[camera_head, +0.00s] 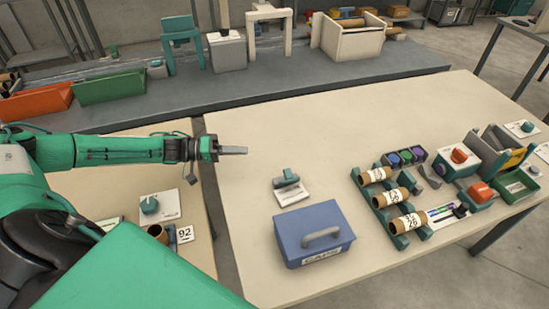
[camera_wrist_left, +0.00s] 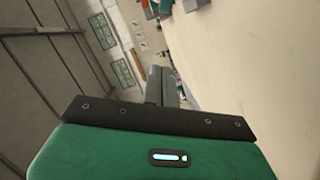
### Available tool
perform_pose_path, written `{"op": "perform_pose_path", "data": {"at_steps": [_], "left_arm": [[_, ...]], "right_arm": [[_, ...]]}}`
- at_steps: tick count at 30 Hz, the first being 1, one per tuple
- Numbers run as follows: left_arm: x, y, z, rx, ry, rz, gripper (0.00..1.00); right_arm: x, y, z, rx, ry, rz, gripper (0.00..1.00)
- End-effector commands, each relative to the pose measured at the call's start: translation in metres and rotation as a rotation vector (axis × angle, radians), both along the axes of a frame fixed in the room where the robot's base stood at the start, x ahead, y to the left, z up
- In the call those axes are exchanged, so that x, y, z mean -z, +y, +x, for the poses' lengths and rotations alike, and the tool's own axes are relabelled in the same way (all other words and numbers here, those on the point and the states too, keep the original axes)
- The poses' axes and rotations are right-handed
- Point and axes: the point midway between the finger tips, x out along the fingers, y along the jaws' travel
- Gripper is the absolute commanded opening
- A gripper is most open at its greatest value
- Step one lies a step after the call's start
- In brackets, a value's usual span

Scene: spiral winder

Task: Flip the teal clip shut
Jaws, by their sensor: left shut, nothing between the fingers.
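A small teal clip (camera_head: 287,179) sits at the far edge of a white card or pad (camera_head: 294,195), just behind the blue box. Its lever seems raised, but it is too small to be sure. My left gripper (camera_head: 242,150) reaches in from the left above the near table, left of the clip and farther back, apart from it. Its fingers are together and empty. In the left wrist view the closed fingers (camera_wrist_left: 162,82) point away from the camera, and I cannot make out the clip there. My right gripper is not in view.
A blue box with a handle (camera_head: 314,235) stands in front of the pad. Cardboard tubes (camera_head: 390,197) on a teal rack and several coloured devices fill the table's right side. A gap (camera_head: 213,190) separates the tables. The table's back middle is clear.

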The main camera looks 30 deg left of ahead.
Motion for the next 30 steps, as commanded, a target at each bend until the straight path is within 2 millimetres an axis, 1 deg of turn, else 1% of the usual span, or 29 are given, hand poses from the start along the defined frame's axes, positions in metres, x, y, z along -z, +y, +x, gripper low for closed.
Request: {"op": "perform_pose_path", "data": {"at_steps": [7, 11, 16, 22, 26, 27, 30], "left_arm": [[0.000, -0.002, 0.001, 0.000, -0.001, 0.001, 0.00], [0.000, -0.010, 0.007, 0.002, -0.002, -0.002, 0.00], [0.002, -0.034, 0.024, 0.002, -0.003, -0.002, 0.00], [0.006, -0.066, 0.048, 0.003, -0.003, -0.003, 0.00], [0.010, -0.085, 0.061, 0.002, -0.003, -0.002, 0.00], [0.016, -0.088, 0.053, 0.001, 0.003, -0.001, 0.00], [0.023, -0.095, 0.045, 0.000, 0.004, 0.000, 0.00]], "right_arm": [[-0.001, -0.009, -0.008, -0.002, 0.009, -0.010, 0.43], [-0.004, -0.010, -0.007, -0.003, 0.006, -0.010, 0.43], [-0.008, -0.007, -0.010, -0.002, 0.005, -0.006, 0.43], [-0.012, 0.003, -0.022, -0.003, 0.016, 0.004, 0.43], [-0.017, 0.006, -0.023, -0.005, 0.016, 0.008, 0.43], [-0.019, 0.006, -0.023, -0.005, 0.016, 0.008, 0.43], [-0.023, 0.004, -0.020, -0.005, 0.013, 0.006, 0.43]]}}
